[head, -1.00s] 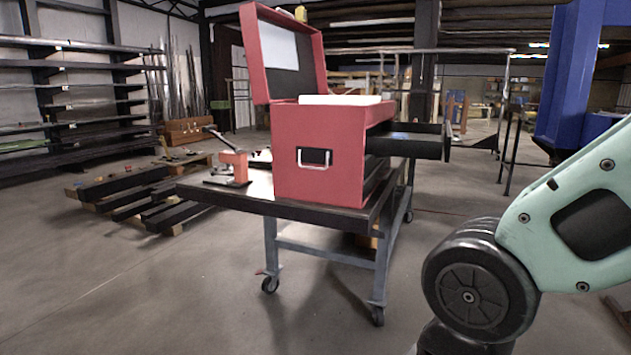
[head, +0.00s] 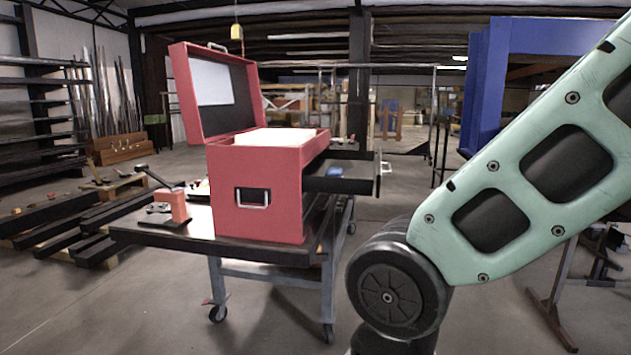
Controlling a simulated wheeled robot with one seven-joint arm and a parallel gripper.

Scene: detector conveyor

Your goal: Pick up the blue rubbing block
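A small red tool with a dark lever (head: 172,203) sits on the cart left of the toolbox. My green arm fills the right side. My gripper is outside the picture.
Dark beams on pallets (head: 85,222) lie on the floor at the left. Metal racks (head: 40,130) stand behind them. A large blue structure (head: 484,90) and a metal stand (head: 560,295) are at the right. Floor in front of the cart is clear.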

